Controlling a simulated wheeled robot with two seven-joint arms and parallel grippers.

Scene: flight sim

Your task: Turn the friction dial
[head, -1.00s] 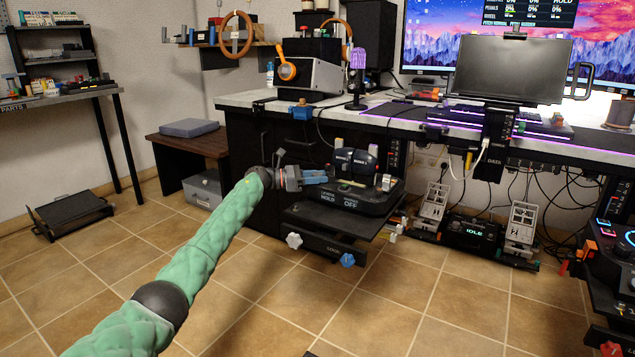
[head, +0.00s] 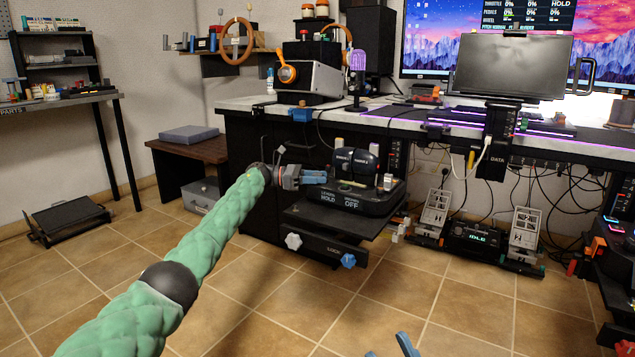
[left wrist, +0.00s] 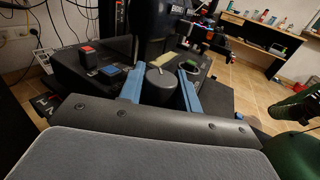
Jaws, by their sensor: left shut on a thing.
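The throttle unit (head: 378,203) is a black box with two dark levers (head: 355,160) and a front reading HOLD and OFF. My left gripper (head: 322,177) is at its left end. In the left wrist view, a round dark grey dial (left wrist: 161,84) with a pale mark on top stands between the blue fingers of my left gripper (left wrist: 161,88). The fingers are shut on its sides. In the head view the dial is hidden by the gripper.
The throttle unit sits on a black shelf (head: 325,222) with a white knob (head: 293,241) and a blue knob (head: 348,260) below. A red button (left wrist: 88,57) and a blue button (left wrist: 110,71) are close to the fingers. Pedals (head: 437,215) stand under the desk. The tiled floor is clear in front.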

